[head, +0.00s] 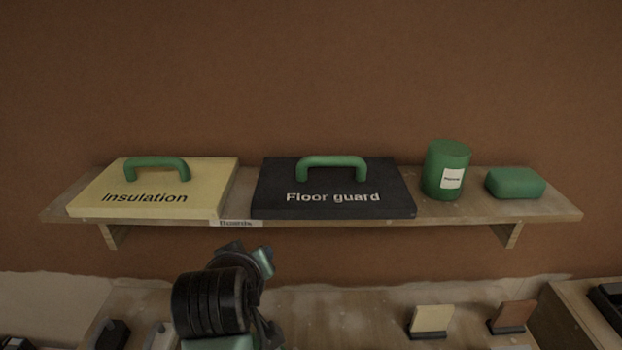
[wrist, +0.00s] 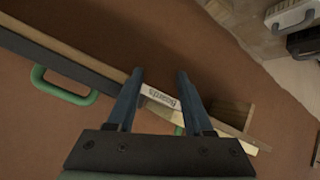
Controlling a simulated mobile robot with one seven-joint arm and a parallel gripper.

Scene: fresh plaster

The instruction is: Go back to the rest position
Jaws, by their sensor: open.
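My gripper (wrist: 159,76) is open in the wrist view, with nothing between its two blue fingers. Beyond the fingers I see the front edge of the shelf and its "Boards" label (wrist: 160,97). In the head view my arm's end (head: 262,262) is below and in front of the wooden shelf (head: 450,213), near the same label (head: 235,223). The fingertips are hard to make out there. No contact with the shelf shows.
The shelf holds a yellow Insulation board (head: 210,172), a black Floor guard board (head: 270,195), a green can (head: 440,165) and a green block (head: 515,182). Below, a bench carries a cream piece (head: 432,318) and a brown piece (head: 514,314) on dark bases.

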